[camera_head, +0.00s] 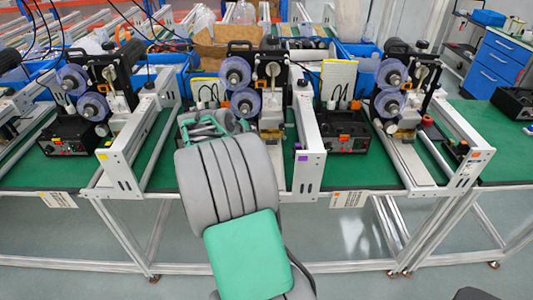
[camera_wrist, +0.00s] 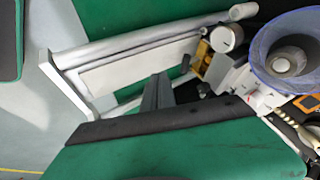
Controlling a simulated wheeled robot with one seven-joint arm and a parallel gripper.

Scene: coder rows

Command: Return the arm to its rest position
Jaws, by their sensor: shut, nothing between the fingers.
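My arm, grey rings with a green cover, reaches from the bottom centre of the head view over the front edge of the green table (camera_head: 350,180). Its far end is by the middle coder machine (camera_head: 240,72); the fingertips cannot be made out there. In the wrist view my gripper (camera_wrist: 157,92) shows as two grey fingers close together beyond a black bar and green hand. They are shut and empty. Beyond them are a pale metal frame rail (camera_wrist: 130,65) and, at upper right, a blue-rimmed reel (camera_wrist: 290,55).
Another coder machine stands at left (camera_head: 90,92) and one at right (camera_head: 392,88), each in an aluminium frame. Black control boxes (camera_head: 342,130) sit between. Blue drawers (camera_head: 497,62) stand at the back right. The floor (camera_head: 340,230) in front of the table looks clear.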

